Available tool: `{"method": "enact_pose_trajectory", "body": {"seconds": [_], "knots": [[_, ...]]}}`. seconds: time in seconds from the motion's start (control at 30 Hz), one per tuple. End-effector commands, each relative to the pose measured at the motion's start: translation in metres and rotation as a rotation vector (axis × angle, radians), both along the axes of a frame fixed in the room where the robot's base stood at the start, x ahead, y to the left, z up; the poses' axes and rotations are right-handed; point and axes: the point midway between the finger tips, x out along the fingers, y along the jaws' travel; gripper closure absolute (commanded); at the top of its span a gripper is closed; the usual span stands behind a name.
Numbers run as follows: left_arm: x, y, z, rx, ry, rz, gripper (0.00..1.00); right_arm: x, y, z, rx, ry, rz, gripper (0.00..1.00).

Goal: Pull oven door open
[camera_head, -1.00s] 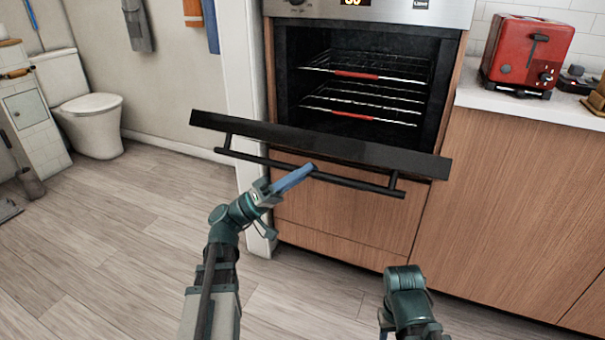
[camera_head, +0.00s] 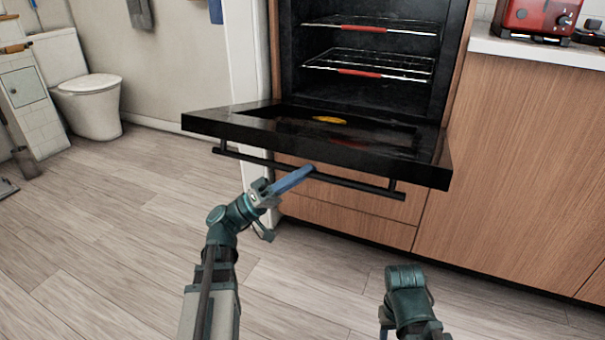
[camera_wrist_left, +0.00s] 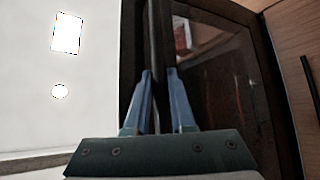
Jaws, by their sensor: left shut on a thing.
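The black oven door (camera_head: 230,122) is hinged down and lies nearly level in front of the oven cavity (camera_head: 365,90), its inner glass facing up. A long black bar handle (camera_head: 350,183) runs along its front edge. My left gripper (camera_head: 305,173) is shut on this handle, left of its right end. In the left wrist view the handle (camera_wrist_left: 154,70) passes between the two blue fingers (camera_wrist_left: 160,90), and the door (camera_wrist_left: 225,90) lies beside them. My right arm (camera_head: 405,298) shows at the bottom, with only a bit of its gripper (camera_head: 385,325) in view.
Two wire racks with red front strips (camera_head: 368,72) are inside the oven. Wood-front cabinets (camera_head: 520,160) stand right, with a red toaster (camera_head: 535,18) on the counter. A toilet (camera_head: 90,105) stands far left.

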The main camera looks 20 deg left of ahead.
Motion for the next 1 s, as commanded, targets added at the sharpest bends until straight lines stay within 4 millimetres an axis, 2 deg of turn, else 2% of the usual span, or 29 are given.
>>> {"method": "enact_pose_trajectory", "body": {"seconds": [0.03,0.4,0.43,0.57,1.0], "knots": [[0.005,0.0007,-0.0026,0.002,0.009,0.005,1.0,0.0,0.0,-0.0013,0.0,0.0,0.0,0.5],[0.0051,0.0007,-0.0021,0.003,0.008,0.006,1.0,0.0,0.0,-0.001,0.0,0.0,0.0,0.5],[0.0051,0.0008,-0.0021,0.003,0.008,0.006,0.72,0.0,0.0,-0.001,0.0,0.0,0.0,0.5],[0.0041,0.0008,-0.0017,0.002,0.006,0.005,0.49,0.0,0.0,-0.001,0.0,0.0,0.0,0.5],[0.0004,0.0031,-0.004,-0.001,0.002,0.004,0.48,0.0,0.0,-0.0039,0.0,0.0,0.0,0.5]]}}
